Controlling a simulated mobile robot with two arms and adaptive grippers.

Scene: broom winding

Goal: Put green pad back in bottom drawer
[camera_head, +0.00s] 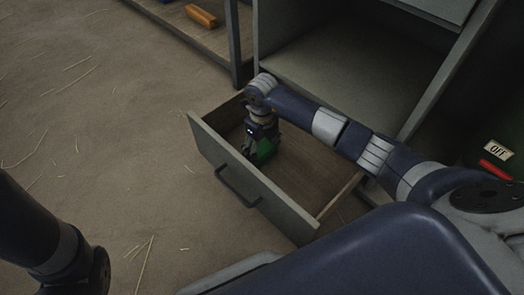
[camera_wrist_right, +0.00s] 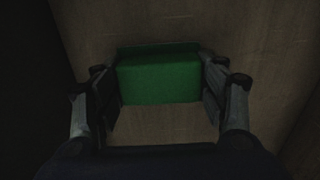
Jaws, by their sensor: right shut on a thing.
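The bottom drawer (camera_head: 256,193) is pulled open, with a grey front and a brown wooden inside. My right gripper (camera_head: 260,150) points down inside it, near its left end. The green pad (camera_head: 266,150) shows partly beside the fingers. In the right wrist view the green pad (camera_wrist_right: 160,78) sits between the two fingers, and my right gripper (camera_wrist_right: 162,95) is shut on it. The wooden drawer floor is below the pad; I cannot tell whether the pad touches it. Part of my left arm shows at the lower left, but its gripper is out of view.
The cabinet (camera_head: 350,75) has an open compartment above the drawer. A shelf at the top left holds an orange block (camera_head: 201,16). An "OFF" label (camera_head: 497,150) and a red part (camera_head: 495,170) show at the right. The floor left of the drawer is clear except for straw bits.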

